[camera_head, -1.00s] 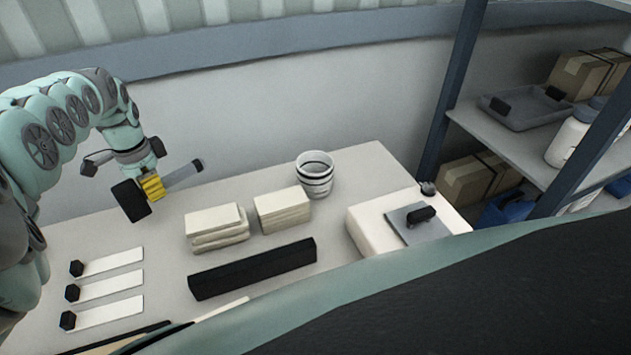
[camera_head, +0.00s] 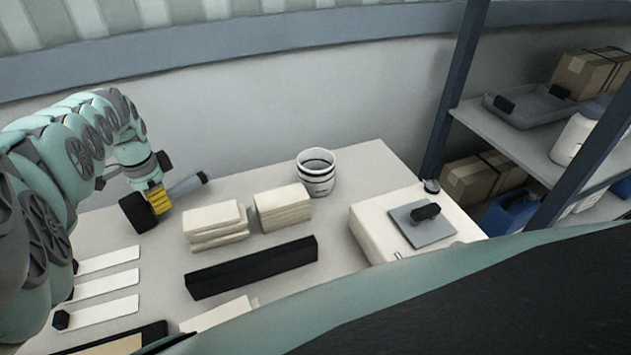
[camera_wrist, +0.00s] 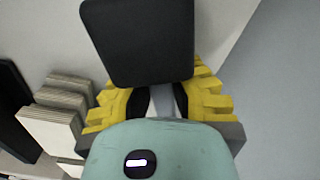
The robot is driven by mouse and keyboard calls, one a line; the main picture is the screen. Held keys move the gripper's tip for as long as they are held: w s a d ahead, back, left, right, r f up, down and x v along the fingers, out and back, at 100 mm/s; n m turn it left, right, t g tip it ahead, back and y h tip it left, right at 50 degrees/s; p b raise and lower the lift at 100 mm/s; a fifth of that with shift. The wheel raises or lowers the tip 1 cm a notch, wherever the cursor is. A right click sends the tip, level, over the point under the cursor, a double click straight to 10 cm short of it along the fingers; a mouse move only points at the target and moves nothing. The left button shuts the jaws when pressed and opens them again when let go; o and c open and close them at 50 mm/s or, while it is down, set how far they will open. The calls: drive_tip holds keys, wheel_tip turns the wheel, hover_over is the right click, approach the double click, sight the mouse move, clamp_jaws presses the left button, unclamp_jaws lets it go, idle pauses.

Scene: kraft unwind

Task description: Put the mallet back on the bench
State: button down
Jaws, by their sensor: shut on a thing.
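The mallet has a black block head (camera_head: 137,212) and a grey handle (camera_head: 187,185) with a dark end. My gripper (camera_head: 158,200), with yellow fingers, is shut on the mallet close to its head. It holds the mallet over the back left part of the pale bench (camera_head: 352,160). In the wrist view the mallet's black head (camera_wrist: 140,42) fills the upper middle, between the yellow fingers (camera_wrist: 160,100). Whether the mallet touches the bench top cannot be told.
Two stacks of pale boards (camera_head: 215,226) (camera_head: 283,208) stand right of the mallet. A black bar (camera_head: 252,267) lies in front of them. A white striped bucket (camera_head: 316,172) stands behind. White strips (camera_head: 105,284) lie at front left. A pale block with a grey plate (camera_head: 424,222) is at right.

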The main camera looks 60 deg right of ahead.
drive_tip(key=c, duration=1.1)
unclamp_jaws()
drive_tip(key=shift+w, duration=0.1)
drive_tip(key=shift+o, duration=0.2)
wheel_tip(320, 180, up, 12)
drive_tip(key=p, duration=0.2)
drive_tip(key=shift+a+p, duration=0.15)
drive_tip(key=shift+p, duration=0.25)
drive_tip(key=shift+r, duration=0.1)
